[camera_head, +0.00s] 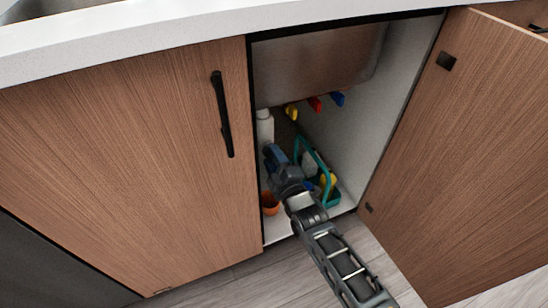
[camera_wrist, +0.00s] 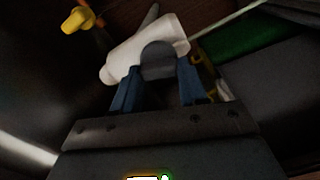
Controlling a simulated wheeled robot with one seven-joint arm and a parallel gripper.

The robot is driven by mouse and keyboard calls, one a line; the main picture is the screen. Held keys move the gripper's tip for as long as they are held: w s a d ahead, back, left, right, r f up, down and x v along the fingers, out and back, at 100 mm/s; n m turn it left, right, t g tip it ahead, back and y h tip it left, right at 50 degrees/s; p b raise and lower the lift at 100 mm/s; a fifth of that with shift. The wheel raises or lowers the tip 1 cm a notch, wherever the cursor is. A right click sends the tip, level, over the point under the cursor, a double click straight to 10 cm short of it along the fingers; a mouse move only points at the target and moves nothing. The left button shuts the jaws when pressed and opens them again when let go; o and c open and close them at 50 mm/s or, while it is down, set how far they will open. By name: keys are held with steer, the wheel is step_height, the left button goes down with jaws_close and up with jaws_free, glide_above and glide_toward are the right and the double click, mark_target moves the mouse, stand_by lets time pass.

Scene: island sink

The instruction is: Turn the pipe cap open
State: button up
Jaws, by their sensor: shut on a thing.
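A white pipe (camera_head: 264,127) stands inside the open cabinet under the sink, near its left side. The wrist view shows a white pipe piece (camera_wrist: 122,58) with a dark grey round cap (camera_wrist: 158,60) facing me. My gripper (camera_head: 270,152) reaches into the cabinet, at the lower part of the pipe. In the wrist view, the blue fingers of my gripper (camera_wrist: 158,80) stand on both sides of the grey cap and are shut on it. The cap is hidden behind my gripper in the head view.
Yellow (camera_head: 291,112), red (camera_head: 315,103) and blue (camera_head: 338,98) valve handles hang below the sink basin (camera_head: 320,65). A teal caddy (camera_head: 324,170) with bottles stands right of my gripper. An orange pot (camera_head: 270,203) sits below it. The right door (camera_head: 470,150) is open; the left door (camera_head: 130,160) is shut.

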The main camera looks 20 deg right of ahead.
steer(key=shift+f+n+p, duration=0.1)
steer(key=shift+n+p, duration=0.2)
steer(key=shift+n, duration=1.7)
steer(key=o, duration=1.1)
steer(key=shift+c, duration=0.2)
steer(key=s+p, duration=0.2)
steer(key=s, duration=0.6)
